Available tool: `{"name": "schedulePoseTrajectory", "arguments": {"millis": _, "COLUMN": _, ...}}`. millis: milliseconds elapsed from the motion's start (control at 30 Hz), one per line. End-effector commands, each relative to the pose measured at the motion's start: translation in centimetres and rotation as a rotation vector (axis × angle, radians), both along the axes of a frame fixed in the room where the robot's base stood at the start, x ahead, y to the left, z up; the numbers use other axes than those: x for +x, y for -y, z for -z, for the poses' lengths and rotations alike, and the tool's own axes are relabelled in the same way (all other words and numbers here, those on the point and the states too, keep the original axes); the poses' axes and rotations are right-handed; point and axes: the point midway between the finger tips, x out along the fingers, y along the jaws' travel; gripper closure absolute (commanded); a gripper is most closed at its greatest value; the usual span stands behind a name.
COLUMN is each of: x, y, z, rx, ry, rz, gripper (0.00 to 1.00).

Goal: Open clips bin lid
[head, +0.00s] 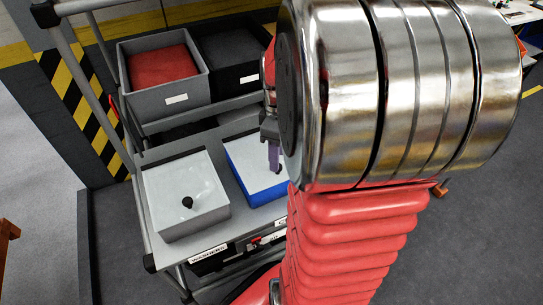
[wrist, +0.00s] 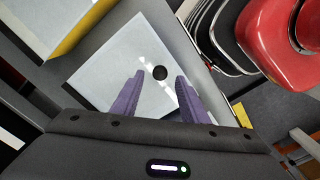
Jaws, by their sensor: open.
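A closed bin with a flat white lid (wrist: 115,65) and a round black knob (wrist: 160,73) lies ahead of my gripper (wrist: 155,88) in the wrist view. The two purple fingers are apart, one on each side below the knob, with nothing between them. In the head view my gripper (head: 274,157) hangs over a blue bin (head: 262,197) with a white lid (head: 245,160), partly hidden by my arm. No clips label is readable, so I cannot tell by name which bin is the clips bin. Whether the fingers touch the lid is unclear.
A grey bin (head: 185,195) with a white lid and black knob stands left of the blue one, above a "WASHERS" label (head: 208,255). Open bins with red (head: 160,65) and dark contents stand on the upper shelf. A yellow-edged bin (wrist: 80,33) is in the wrist view.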

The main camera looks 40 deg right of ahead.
Motion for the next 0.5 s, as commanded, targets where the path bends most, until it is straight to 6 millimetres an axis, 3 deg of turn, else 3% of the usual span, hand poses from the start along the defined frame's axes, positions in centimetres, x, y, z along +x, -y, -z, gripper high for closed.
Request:
{"name": "schedulePoseTrajectory", "arguments": {"millis": 200, "x": 0.0, "y": 0.0, "z": 2.6, "rx": 0.001, "ry": 0.0, "rz": 0.0, "gripper": 0.6}}
{"name": "schedulePoseTrajectory", "arguments": {"millis": 500, "x": 0.0, "y": 0.0, "z": 3.3, "rx": -0.001, "ry": 0.0, "rz": 0.0, "gripper": 0.6}}
